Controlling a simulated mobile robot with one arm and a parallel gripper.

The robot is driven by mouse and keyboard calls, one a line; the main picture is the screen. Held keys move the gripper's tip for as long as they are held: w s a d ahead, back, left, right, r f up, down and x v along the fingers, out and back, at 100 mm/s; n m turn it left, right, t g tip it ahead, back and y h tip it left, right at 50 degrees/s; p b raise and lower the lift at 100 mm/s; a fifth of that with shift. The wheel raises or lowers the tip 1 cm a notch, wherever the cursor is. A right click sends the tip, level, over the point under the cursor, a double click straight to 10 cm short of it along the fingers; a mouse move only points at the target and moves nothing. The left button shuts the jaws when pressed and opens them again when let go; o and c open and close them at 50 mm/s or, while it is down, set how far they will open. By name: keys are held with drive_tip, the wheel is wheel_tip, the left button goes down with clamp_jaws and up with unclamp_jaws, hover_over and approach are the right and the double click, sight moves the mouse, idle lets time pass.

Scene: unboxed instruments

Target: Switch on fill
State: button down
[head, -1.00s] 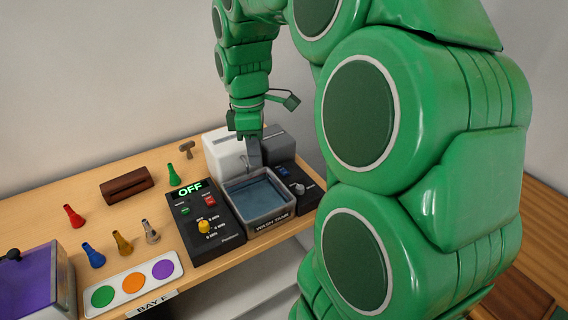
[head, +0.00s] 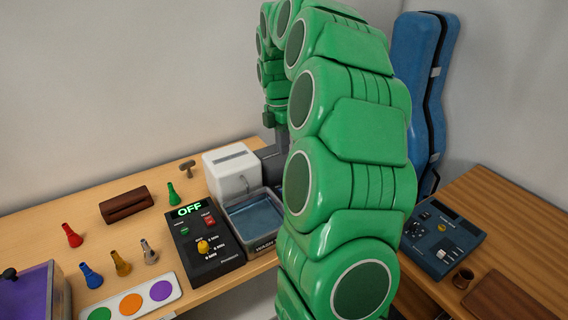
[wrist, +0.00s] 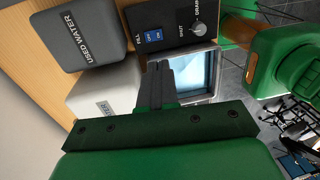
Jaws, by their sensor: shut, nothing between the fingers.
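In the wrist view, a dark control panel (wrist: 176,20) carries the word FILL beside blue switches (wrist: 153,35). A grey knob (wrist: 199,30) marked SHUT and DRAIN is to the right. My gripper (wrist: 160,64) is shut and empty, with its fingertips just short of the panel in the picture, below the blue switches. Whether it touches anything cannot be told. The wash tank (wrist: 200,72), with bluish water, is right of the fingers. In the head view, my gripper (head: 281,142) is above the panel's area; my arm hides the panel's switches.
A white box (head: 232,172) stands behind the wash tank (head: 255,215). A dark grey USED WATER box (wrist: 72,33) is beside the panel. A black control box (head: 205,240) showing OFF is left of the tank. A blue instrument (head: 440,240) sits on the right table.

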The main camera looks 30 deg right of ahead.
drive_tip(key=f, duration=0.4)
drive_tip(key=s+f, duration=0.1)
drive_tip(key=f, duration=0.8)
drive_tip(key=shift+s+f, duration=0.1)
drive_tip(key=shift+s, duration=0.25)
